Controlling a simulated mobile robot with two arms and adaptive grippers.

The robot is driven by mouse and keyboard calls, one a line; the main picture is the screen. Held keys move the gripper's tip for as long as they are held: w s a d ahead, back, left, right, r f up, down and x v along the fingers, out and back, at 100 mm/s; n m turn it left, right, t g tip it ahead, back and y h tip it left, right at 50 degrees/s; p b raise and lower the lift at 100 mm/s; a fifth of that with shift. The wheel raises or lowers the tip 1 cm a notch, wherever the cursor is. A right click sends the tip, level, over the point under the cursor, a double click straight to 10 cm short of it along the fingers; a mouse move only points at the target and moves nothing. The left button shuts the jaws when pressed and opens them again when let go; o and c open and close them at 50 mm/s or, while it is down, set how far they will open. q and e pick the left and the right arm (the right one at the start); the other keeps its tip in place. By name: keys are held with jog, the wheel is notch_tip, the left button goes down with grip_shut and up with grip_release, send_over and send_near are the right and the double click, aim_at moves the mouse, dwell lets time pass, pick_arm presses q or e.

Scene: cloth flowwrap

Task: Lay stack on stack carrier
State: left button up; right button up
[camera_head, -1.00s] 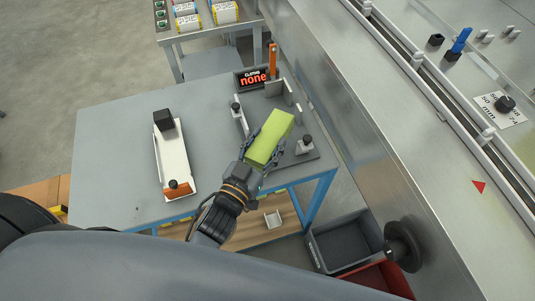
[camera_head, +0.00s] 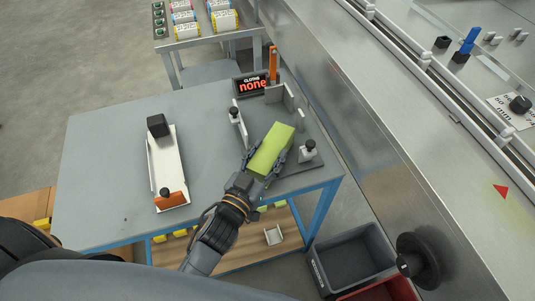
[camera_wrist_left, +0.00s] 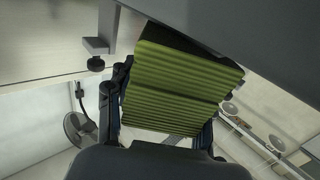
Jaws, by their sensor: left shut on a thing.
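My left gripper (camera_head: 264,162) is shut on a yellow-green cloth stack (camera_head: 271,149), with one finger along each long side. In the left wrist view the stack (camera_wrist_left: 180,90) shows its ridged layers between the fingers. The stack is over the grey fixture plate (camera_head: 300,165); I cannot tell whether it touches it. A white tray, which looks like the stack carrier (camera_head: 164,167), lies on the table to the left. It has a black block at its far end, an orange piece at its near end and no cloth in it. My right gripper is not in view.
The fixture has upright white plates (camera_head: 283,95) and black-knobbed posts (camera_head: 308,150). A display (camera_head: 252,84) reading "CLOTHS none" stands behind it. The table (camera_head: 100,165) is clear between carrier and fixture. A steel machine (camera_head: 400,190) runs along the right; a grey bin (camera_head: 350,257) stands below.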

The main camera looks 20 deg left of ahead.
pick_arm(q)
jog(key=o, duration=1.2)
jog(key=shift+f, duration=0.15)
jog(key=shift+c, duration=0.2)
